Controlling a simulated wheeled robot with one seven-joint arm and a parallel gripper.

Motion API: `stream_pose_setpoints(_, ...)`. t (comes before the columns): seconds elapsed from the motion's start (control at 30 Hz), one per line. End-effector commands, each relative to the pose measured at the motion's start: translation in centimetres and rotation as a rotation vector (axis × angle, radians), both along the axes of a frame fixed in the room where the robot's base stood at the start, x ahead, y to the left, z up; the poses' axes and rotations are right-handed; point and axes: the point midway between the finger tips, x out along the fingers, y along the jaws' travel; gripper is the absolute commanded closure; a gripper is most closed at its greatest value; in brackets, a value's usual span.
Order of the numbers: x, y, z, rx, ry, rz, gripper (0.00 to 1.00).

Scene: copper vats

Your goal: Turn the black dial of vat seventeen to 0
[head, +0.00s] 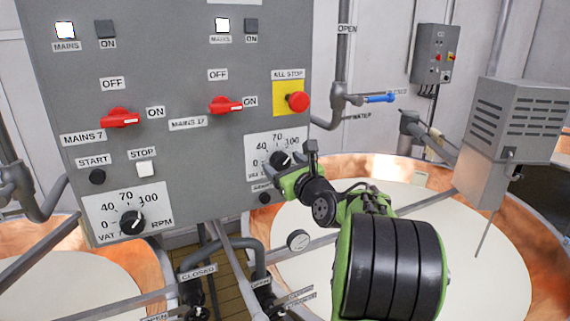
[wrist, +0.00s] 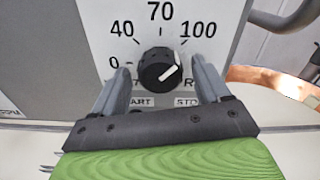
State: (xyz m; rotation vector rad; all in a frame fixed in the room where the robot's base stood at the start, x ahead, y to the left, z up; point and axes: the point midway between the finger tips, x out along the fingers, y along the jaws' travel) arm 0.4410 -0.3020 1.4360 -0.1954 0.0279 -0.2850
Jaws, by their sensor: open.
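The vat seventeen dial (head: 279,159) is a round black knob on a white scale plate, low at the right of the grey panel. In the wrist view the dial (wrist: 158,68) has its white pointer mark to the right, tilted slightly up, below the 100 mark. The 0 label (wrist: 114,64) is at the dial's left. My gripper (wrist: 161,66) is open, with one finger at each side of the dial and a visible gap on both sides. In the head view my gripper (head: 295,163) is at the panel and partly covers the plate.
The panel also holds the vat seven dial (head: 132,222), the red mains 17 switch (head: 226,105), the red kill stop button (head: 298,101) and the mains 7 switch (head: 120,118). Pipes and copper vats lie below. A grey vented box (head: 515,130) stands at the right.

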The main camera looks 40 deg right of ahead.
Motion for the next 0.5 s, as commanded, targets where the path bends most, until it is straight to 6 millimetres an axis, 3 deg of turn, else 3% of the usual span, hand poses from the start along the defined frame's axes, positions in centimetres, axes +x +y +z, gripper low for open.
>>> stream_pose_setpoints(0.07,-0.03,0.00,-0.06,0.000,0.000,0.000,0.24)
stream_pose_setpoints(0.43,-0.07,0.00,-0.10,0.000,0.001,0.000,0.80)
stream_pose_setpoints(0.5,-0.07,0.00,-0.11,-0.001,0.001,0.000,0.80)
